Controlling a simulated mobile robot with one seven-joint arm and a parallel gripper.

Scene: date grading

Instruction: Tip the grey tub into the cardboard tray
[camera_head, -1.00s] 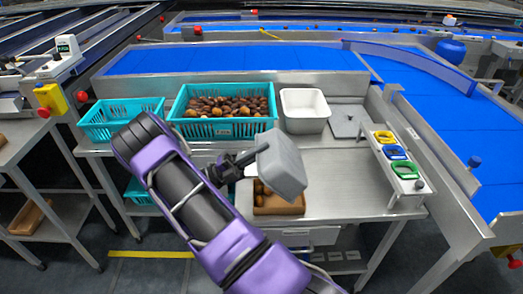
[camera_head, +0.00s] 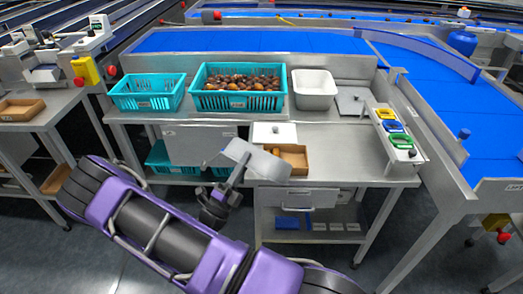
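The grey tub (camera_head: 258,160) is tilted and held in the air at the front edge of the steel bench, in front of the left part of the cardboard tray. My gripper (camera_head: 240,172) is at the tub's near wall and appears shut on it; the fingertips are small and partly hidden. The cardboard tray (camera_head: 297,160) lies on the bench just right of and behind the tub. The inside of the tub cannot be made out clearly.
A white box-like device (camera_head: 273,133) stands behind the tray. A teal crate of dates (camera_head: 240,102), an empty-looking teal crate (camera_head: 148,100) and a white bin (camera_head: 314,92) line the back. A stand with coloured rings (camera_head: 397,140) is at right. The bench right of the tray is clear.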

